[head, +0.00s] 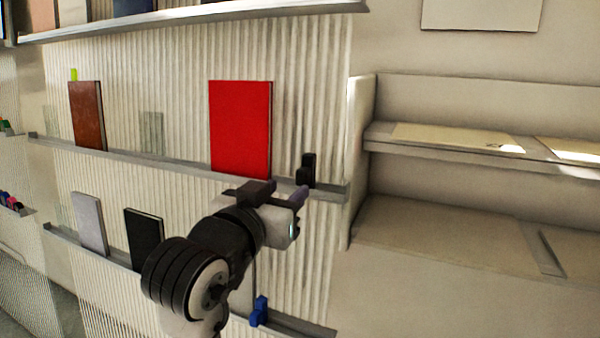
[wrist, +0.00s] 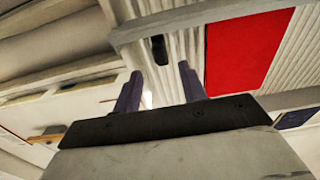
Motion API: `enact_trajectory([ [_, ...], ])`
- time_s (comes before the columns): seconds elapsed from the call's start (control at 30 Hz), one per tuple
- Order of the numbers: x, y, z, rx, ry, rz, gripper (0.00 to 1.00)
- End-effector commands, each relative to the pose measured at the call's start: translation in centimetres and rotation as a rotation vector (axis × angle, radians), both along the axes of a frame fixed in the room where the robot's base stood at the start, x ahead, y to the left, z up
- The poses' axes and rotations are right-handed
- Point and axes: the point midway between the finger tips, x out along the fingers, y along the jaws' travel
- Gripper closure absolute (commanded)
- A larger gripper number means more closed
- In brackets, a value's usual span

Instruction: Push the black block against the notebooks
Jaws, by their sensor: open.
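The black block (head: 307,170) stands on the middle ledge near its right end, to the right of the red notebook (head: 239,128), with a gap between them. A brown notebook (head: 86,115) leans farther left on the same ledge. My gripper (head: 286,188) is open and empty, just in front of the ledge near the block; contact cannot be told. In the wrist view, the block (wrist: 159,49) appears beyond and between the two fingertips (wrist: 159,70), and the red notebook (wrist: 245,50) is to the right.
The middle ledge (head: 180,166) runs along a ribbed wall panel. A lower ledge holds a grey notebook (head: 89,222), a black notebook (head: 145,238) and a blue block (head: 259,311). An upper shelf (head: 200,14) is above. A beige shelf unit (head: 360,150) stands at right.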

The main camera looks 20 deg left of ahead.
Motion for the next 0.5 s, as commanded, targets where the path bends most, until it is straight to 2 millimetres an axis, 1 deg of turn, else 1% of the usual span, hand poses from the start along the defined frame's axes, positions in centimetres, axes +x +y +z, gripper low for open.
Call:
enact_trajectory([
  [0.03, 1.2, -0.1, 0.1, -0.002, 0.004, -0.003, 0.58],
  [0.2, 4.2, -0.2, 0.1, -0.001, 0.003, -0.001, 0.58],
  [0.33, 5.7, -0.2, 0.1, -0.002, 0.001, -0.001, 0.58],
  [0.5, 6.5, -0.2, 0.0, 0.000, 0.000, 0.001, 0.58],
])
